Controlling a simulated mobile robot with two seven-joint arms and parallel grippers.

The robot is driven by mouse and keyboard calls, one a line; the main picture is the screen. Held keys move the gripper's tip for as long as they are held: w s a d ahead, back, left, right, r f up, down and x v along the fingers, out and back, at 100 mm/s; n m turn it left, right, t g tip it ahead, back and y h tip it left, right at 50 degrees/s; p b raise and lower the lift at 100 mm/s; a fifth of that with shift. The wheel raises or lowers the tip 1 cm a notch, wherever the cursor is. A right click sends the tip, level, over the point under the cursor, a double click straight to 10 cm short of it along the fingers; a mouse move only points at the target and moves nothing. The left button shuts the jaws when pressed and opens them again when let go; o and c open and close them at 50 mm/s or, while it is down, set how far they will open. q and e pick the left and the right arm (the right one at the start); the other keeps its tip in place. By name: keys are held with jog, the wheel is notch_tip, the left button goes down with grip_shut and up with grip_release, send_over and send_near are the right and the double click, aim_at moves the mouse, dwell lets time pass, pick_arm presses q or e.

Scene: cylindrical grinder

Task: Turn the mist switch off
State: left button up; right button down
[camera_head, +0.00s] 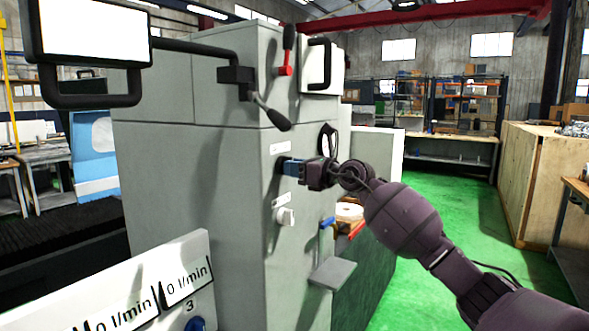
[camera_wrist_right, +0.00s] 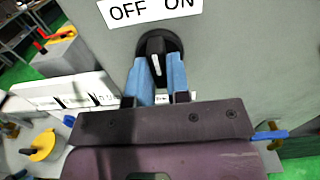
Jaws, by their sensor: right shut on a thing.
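A black rotary switch (camera_wrist_right: 156,45) is on the grey machine panel, under a white label with OFF on the left and ON on the right (camera_wrist_right: 150,8). Its knob stands nearly upright in the right wrist view. My right gripper (camera_wrist_right: 160,66) is shut on this knob, with one blue finger on each side. In the head view, the right gripper (camera_head: 284,166) reaches the front of the grey cabinet (camera_head: 195,200) from the right, and its fingers hide the switch. I cannot read the small label (camera_head: 279,148) above it there. My left gripper is not in view.
A pale switch (camera_head: 286,216) sits below my right gripper. A black-knobbed lever (camera_head: 275,118) and a red lever (camera_head: 286,70) stick out above. A small grey ledge (camera_head: 332,273) and a blue handle (camera_head: 327,222) project lower down. The green floor at right is clear.

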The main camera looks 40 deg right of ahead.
jog(key=c, duration=1.1)
grip_release()
jog(key=shift+s, duration=0.1)
jog(key=v, duration=1)
jog(key=shift+s+d+b, duration=0.2)
jog(key=shift+s+b, duration=0.1)
